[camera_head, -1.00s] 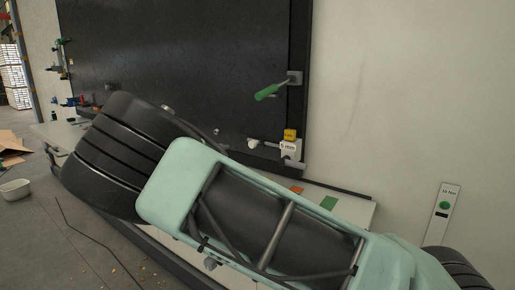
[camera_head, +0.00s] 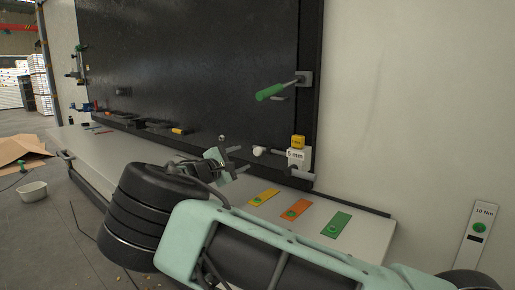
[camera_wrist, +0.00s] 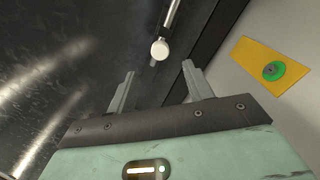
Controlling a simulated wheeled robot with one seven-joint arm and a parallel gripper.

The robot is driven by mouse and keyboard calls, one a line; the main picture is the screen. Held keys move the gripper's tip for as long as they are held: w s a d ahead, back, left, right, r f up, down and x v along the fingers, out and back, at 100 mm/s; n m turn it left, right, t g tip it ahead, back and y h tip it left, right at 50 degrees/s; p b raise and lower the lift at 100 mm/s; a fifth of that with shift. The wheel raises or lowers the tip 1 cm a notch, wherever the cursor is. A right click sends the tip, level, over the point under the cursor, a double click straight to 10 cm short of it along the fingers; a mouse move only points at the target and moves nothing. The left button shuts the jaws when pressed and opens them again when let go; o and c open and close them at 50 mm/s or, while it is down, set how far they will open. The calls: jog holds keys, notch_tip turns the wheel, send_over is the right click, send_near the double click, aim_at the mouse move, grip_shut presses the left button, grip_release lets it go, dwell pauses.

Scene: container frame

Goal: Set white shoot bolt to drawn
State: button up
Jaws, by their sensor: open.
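The white shoot bolt has a round white knob (camera_head: 259,151) on a rod. The rod leads right into a pale block (camera_head: 299,158) at the lower right corner of the black panel. In the wrist view the white knob (camera_wrist: 159,49) shows end-on, a little beyond and between my fingertips, with its rod running up behind it. My gripper (camera_head: 239,161) is open and empty, just left of the knob in the head view. In the wrist view both fingers of my gripper (camera_wrist: 159,70) are spread, and neither appears to touch the knob.
A green-handled lever (camera_head: 270,92) sticks out above the bolt. A yellow block (camera_head: 298,141) sits on top of the bolt's block. Yellow (camera_head: 264,197), orange (camera_head: 295,209) and green (camera_head: 336,224) plates lie on the pale bench (camera_head: 373,232) below.

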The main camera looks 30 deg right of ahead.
aim_at(256, 152)
jog(key=p+x, duration=0.3)
jog(key=x, duration=0.6)
jog(key=shift+w+d+f+p, duration=0.1)
jog(key=shift+d+p, duration=0.2)
